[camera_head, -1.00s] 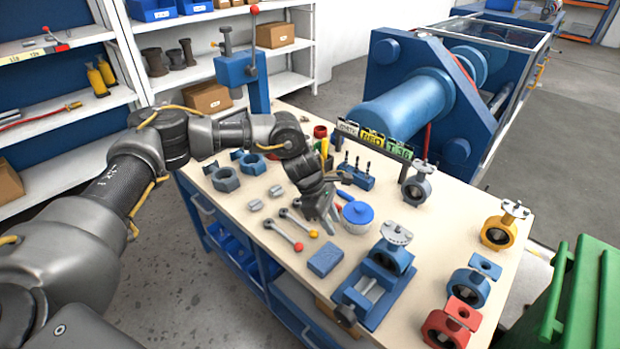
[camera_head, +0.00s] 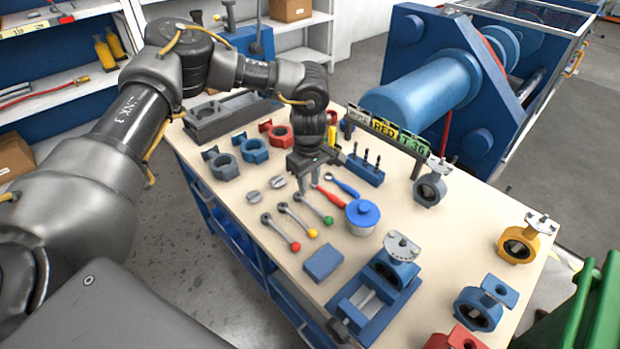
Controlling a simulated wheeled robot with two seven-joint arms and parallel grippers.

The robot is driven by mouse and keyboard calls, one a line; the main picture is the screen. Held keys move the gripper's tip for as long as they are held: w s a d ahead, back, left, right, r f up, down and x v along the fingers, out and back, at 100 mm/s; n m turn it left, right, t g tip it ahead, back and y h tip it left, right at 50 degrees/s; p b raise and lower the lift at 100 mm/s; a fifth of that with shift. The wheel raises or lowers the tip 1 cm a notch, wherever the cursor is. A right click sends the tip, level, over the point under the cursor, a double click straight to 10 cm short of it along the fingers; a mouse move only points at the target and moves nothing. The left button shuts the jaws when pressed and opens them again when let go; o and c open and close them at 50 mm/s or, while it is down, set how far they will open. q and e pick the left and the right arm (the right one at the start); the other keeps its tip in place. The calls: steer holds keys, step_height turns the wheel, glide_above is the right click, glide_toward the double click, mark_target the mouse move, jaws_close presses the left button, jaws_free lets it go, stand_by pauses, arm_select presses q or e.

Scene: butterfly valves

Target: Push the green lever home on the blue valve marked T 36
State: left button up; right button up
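The green-ended lever (camera_head: 315,208) lies on the bench, beside a yellow-ended lever (camera_head: 297,220) and a red-ended lever (camera_head: 280,233). A blue valve (camera_head: 391,272) with a pale disc on top sits in a blue vise (camera_head: 365,307) at the front. Another blue valve (camera_head: 478,310) stands to its right. The sign (camera_head: 397,135) at the back has a green tile reading T 36; I cannot read a mark on either valve. My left gripper (camera_head: 309,183) points down, fingers apart and empty, just behind the green lever. My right gripper is not in view.
A grey valve (camera_head: 429,190), yellow valve (camera_head: 518,246) and red valve (camera_head: 458,338) stand right. A green bin (camera_head: 590,310) is beyond the bench.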

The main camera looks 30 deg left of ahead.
arm_select(q)
steer(key=b, duration=0.3)
glide_above(310, 203)
step_height(310, 203, down, 4)
steer(key=shift+s+f, duration=0.15)
step_height(310, 203, down, 3)
steer(key=shift+r+b, duration=0.1)
steer(key=shift+b, duration=0.7)
steer(key=shift+f+b, duration=0.35)
steer(key=shift+f, duration=0.3)
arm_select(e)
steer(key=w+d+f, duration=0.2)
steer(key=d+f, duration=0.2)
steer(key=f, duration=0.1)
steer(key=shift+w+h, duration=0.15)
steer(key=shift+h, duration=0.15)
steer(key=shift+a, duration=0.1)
arm_select(q)
jaws_close()
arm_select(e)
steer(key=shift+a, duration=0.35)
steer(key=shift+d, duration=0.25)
arm_select(q)
steer(key=shift+r, duration=0.15)
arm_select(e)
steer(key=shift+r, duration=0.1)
